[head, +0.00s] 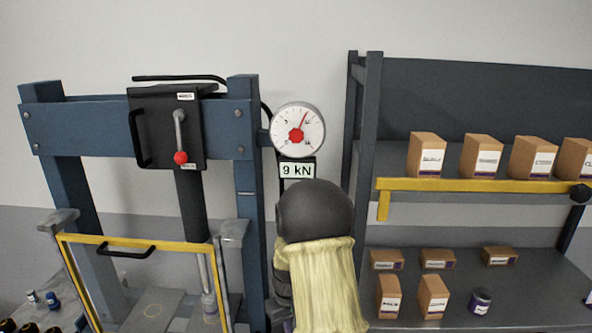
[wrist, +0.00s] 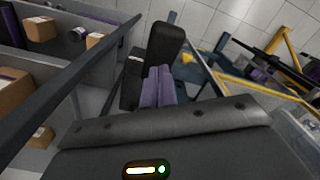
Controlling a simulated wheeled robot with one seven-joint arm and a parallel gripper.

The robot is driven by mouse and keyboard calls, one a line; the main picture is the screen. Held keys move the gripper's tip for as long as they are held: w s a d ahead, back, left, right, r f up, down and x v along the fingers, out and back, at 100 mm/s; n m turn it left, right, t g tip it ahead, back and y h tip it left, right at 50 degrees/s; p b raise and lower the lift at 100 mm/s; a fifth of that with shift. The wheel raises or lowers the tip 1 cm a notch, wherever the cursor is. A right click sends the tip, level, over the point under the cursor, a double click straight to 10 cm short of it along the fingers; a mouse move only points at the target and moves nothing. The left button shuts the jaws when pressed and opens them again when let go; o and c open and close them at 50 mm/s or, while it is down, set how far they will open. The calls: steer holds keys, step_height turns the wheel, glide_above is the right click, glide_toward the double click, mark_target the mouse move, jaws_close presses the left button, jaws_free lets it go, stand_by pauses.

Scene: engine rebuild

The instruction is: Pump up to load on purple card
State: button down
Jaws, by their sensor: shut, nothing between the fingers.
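The blue press (head: 140,125) stands at the left in the head view. On its crossbeam is a black pump unit (head: 150,110) with a grey lever (head: 179,132) hanging down to a red knob. A round gauge (head: 298,130) with a red hub and needle is at the press's right post, and a display (head: 297,170) below it reads 9 kN. My gripper (wrist: 160,72) shows in the wrist view with purple fingers shut and empty, near a dark upright part (wrist: 165,48). My arm hides it in the head view. I cannot make out a purple card.
A dark shelf rack (head: 455,220) with several cardboard boxes and a yellow rail (head: 480,185) stands at the right. A yellow-framed guard (head: 135,245) with a black handle covers the press's lower front. Small jars (head: 42,299) sit at the lower left.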

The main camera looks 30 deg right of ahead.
steer(key=shift+r+p, duration=1.25)
steer(key=shift+r, duration=0.8)
steer(key=shift+f, duration=0.1)
steer(key=shift+s+a+f+b, duration=0.1)
steer(key=shift+a+b, duration=0.1)
steer(key=shift+b, duration=0.15)
steer(key=s+a+f+t+b, duration=0.1)
steer(key=s+a+f+b, duration=0.2)
steer(key=s+a+b, duration=0.3)
steer(key=s+a+f+t+b, duration=0.1)
steer(key=s+a+f+b, duration=0.2)
steer(key=s+a+b, duration=0.3)
steer(key=shift+s+a+f+n+t+b, duration=0.15)
steer(key=shift+a+f+n+t+b, duration=0.2)
steer(key=shift+a+b, duration=0.65)
steer(key=shift+d+r, duration=0.1)
steer(key=shift+d, duration=0.15)
steer(key=shift+s+d, duration=0.1)
steer(key=shift+s, duration=0.05)
